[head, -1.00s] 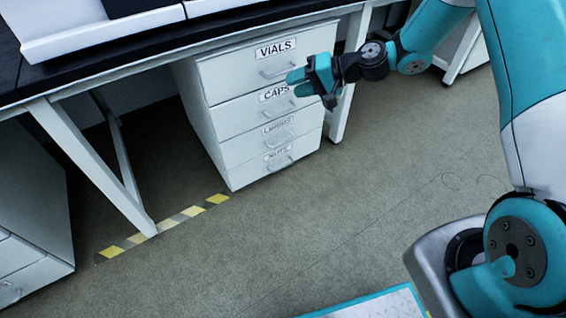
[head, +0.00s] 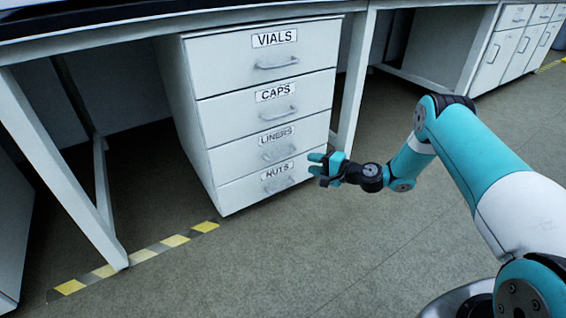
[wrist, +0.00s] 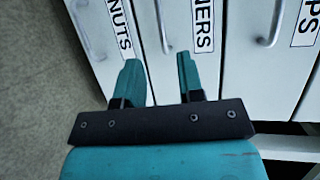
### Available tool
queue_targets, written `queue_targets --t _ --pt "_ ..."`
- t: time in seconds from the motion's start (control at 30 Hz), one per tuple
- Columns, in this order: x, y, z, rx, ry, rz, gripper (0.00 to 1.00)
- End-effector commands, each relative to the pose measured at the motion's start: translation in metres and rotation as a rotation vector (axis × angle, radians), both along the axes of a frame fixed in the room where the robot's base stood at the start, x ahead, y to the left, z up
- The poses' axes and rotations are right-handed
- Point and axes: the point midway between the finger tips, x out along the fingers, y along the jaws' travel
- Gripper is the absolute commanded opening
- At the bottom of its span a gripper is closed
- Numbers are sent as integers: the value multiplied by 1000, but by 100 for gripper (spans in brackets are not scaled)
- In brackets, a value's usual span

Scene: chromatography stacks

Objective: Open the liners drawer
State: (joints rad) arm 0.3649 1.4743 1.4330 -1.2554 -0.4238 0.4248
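The liners drawer (head: 250,149) is the third one down in a white drawer unit, labelled LINERS, with a grey bar handle (head: 279,153). It is shut, flush with the drawers around it. In the wrist view the liners drawer (wrist: 185,70) lies turned on its side ahead of the fingers, and its handle (wrist: 163,30) shows above and between the fingertips. My gripper (head: 316,163) is open and empty, in front of the unit's lower right edge. In the wrist view my gripper (wrist: 159,68) has its two teal fingers apart, with nothing between them.
The vials drawer (head: 225,70), caps drawer (head: 225,110) and nuts drawer (head: 240,188) are shut. A table leg (head: 353,90) stands right of the unit. Yellow-striped floor tape (head: 145,254) runs at lower left. The floor in front is clear.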

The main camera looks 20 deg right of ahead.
Motion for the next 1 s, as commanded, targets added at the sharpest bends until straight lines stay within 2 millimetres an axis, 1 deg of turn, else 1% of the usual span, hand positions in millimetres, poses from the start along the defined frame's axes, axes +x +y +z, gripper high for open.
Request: queue_targets --t 0.03,0.2,0.4,0.5,0.7,0.97,1.0 --pt "9 10 -8 -2 -5 6 35" --pt "38 36 -15 -2 -5 7 35" --pt "68 61 -21 -1 -5 4 35" --pt "79 70 -23 -2 -5 4 35" --pt "89 78 -22 -1 -1 2 35" --pt "90 78 -21 -1 -1 1 35" --pt "90 78 -21 -1 -1 1 30"
